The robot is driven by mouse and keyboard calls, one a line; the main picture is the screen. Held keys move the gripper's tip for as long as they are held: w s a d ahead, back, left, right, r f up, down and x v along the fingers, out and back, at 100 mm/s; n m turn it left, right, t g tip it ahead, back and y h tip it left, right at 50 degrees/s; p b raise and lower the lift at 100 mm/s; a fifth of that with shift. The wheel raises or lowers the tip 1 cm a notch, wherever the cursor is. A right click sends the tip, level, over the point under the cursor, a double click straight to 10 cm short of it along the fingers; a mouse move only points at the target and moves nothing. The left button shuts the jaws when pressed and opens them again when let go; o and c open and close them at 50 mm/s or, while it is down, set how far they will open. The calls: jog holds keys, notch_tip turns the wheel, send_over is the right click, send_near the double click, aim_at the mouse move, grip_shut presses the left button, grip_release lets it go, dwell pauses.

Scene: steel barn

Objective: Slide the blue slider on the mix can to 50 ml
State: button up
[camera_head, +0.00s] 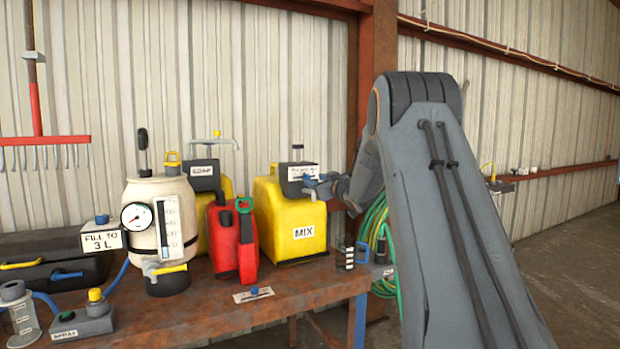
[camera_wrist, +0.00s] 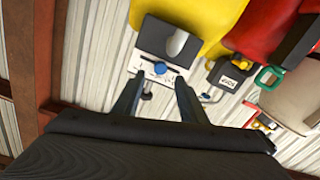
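The yellow mix can (camera_head: 291,222) stands at the back right of the bench, labelled MIX. A dark box (camera_head: 297,176) with a white label sits on its top. In the wrist view this box (camera_wrist: 160,37) carries a white scale plate (camera_wrist: 143,68) with a blue slider (camera_wrist: 160,68) on it. The scale marks are too small to read. My gripper (camera_wrist: 158,92) is open and empty, its two fingers pointing at the plate with the slider ahead between them. In the head view my gripper (camera_head: 325,186) is close in front of the box, where the slider cannot be made out clearly.
A red can (camera_head: 222,240) with a green handle stands left of the mix can. Behind it is the can with the SOAP box (camera_head: 203,172). A cream tank (camera_head: 148,200) with a gauge stands further left. A green hose (camera_head: 375,225) hangs near a rusty post.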

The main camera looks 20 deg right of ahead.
aim_at(308, 177)
jog(key=shift+w+a+p, duration=0.1)
jog(key=shift+w+p, duration=0.6)
jog(key=shift+w, duration=2.1)
grip_shut()
